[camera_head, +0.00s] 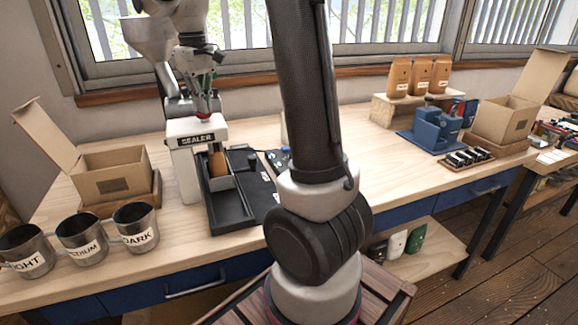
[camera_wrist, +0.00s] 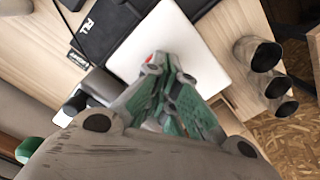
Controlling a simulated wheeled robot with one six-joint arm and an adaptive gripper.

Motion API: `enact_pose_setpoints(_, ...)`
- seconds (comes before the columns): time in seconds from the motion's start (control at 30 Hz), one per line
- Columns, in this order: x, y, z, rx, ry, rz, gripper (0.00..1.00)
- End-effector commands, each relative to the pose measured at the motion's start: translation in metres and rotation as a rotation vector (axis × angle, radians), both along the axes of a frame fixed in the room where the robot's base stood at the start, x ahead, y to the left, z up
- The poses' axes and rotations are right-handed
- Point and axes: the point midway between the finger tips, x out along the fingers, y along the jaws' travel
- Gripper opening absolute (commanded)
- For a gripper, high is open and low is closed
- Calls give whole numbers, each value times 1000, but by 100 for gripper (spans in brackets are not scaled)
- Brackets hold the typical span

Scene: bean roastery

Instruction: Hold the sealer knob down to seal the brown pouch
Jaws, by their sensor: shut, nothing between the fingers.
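The white sealer (camera_head: 183,134), labelled SEALER, stands on the bench left of centre. The brown pouch (camera_head: 218,164) is upright under the sealer's head, in the black tray (camera_head: 232,215). My gripper (camera_head: 205,112) is shut and empty, pointing down at the top of the sealer. The red knob (camera_wrist: 149,57) shows as a small red patch at the fingertips in the wrist view, mostly hidden by them. The fingers (camera_wrist: 155,70) are over the sealer's white top (camera_wrist: 200,55). I cannot tell whether the fingertips press on the knob.
Three metal cups (camera_head: 82,238) and an open cardboard box (camera_head: 113,177) stand left of the sealer. Brown bags (camera_head: 420,76) on a riser, a blue device (camera_head: 436,128) and another open box (camera_head: 506,116) are to the right. The bench middle right is clear.

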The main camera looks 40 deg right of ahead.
Motion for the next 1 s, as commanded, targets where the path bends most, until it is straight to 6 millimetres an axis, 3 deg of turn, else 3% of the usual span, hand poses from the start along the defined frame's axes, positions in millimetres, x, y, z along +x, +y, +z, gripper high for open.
enact_pose_setpoints(0.23,0,0,5,1,1,0,0)
enact_pose_setpoints(0.73,0,0,54,0,-1,0,0)
enact_pose_setpoints(1.0,0,0,60,0,0,0,0)
